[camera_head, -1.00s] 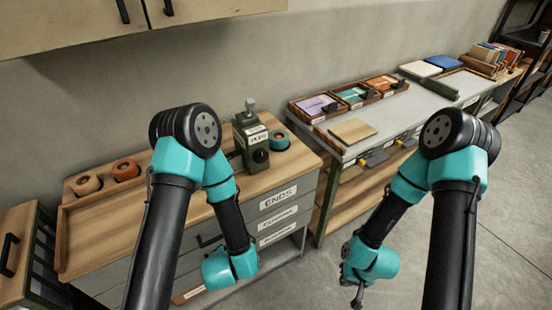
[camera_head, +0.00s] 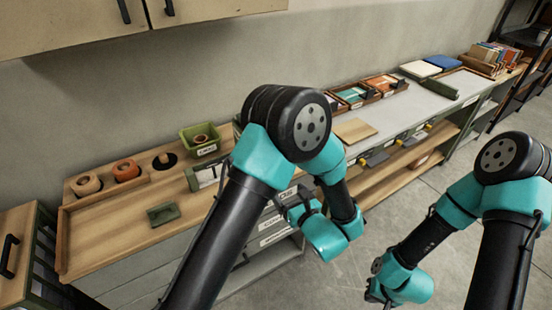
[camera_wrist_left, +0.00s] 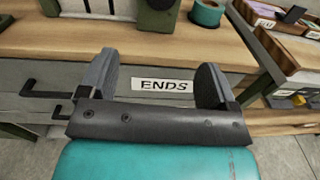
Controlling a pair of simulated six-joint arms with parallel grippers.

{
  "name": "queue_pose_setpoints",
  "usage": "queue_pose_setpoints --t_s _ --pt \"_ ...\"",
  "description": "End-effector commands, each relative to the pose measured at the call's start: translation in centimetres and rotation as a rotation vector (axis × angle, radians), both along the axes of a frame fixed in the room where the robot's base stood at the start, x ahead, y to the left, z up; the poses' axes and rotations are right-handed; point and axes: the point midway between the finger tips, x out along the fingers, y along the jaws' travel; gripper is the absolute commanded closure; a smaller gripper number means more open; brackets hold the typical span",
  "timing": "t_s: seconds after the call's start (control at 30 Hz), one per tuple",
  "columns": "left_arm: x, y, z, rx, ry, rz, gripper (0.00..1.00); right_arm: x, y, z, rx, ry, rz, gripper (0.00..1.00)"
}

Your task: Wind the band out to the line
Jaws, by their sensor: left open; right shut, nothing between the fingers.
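My left gripper (camera_head: 299,207) is open and empty in front of the cabinet's drawers. A green device with a white face (camera_head: 207,174) stands on the worktop. My right gripper (camera_head: 375,292) is shut and empty, low at the right. I cannot make out a band or line.
Brown and orange rolls (camera_head: 126,170) sit in a rack at the back left. A green bin (camera_head: 201,140) and a small green block (camera_head: 163,214) are on the wooden worktop (camera_head: 110,232). A grey side bench (camera_head: 420,104) carries trays and a wooden board (camera_head: 355,131).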

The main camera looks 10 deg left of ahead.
Motion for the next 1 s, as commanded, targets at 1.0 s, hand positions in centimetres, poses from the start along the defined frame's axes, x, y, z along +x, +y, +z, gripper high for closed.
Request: queue_pose_setpoints --t_s 1.0 --pt "4.6 3.9 1.6 -0.013 -0.054 0.055 0.17 0.0 0.0 0.0 0.0 0.0 0.0 1.0"
